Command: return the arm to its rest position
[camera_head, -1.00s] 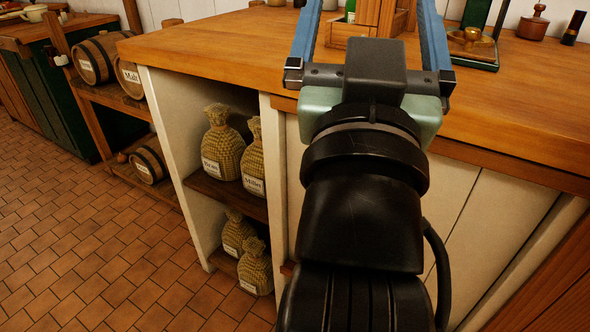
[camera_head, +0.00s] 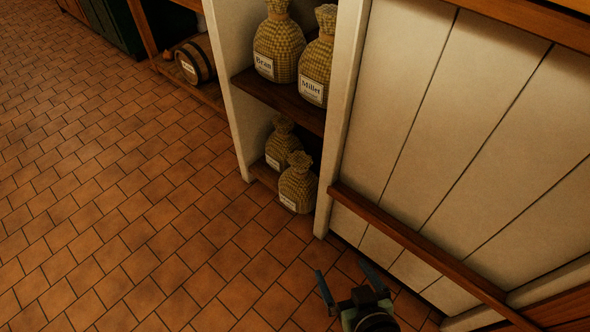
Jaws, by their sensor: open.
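My gripper (camera_head: 350,284) shows low in the head view, right of the middle near the bottom edge. Its two blue fingers stand apart, and nothing shows between them. It is over the tiled floor, close to the foot of the white panelled counter (camera_head: 450,130). Only the gripper and a bit of my wrist show; the rest of my arm is out of view.
Burlap sacks labelled Bran (camera_head: 277,45) and Millet (camera_head: 318,60) stand on a shelf left of the panels, with smaller sacks (camera_head: 298,185) below. A barrel (camera_head: 195,60) lies farther back. A wooden rail (camera_head: 420,245) runs along the panels. The tiled floor (camera_head: 120,200) at left is clear.

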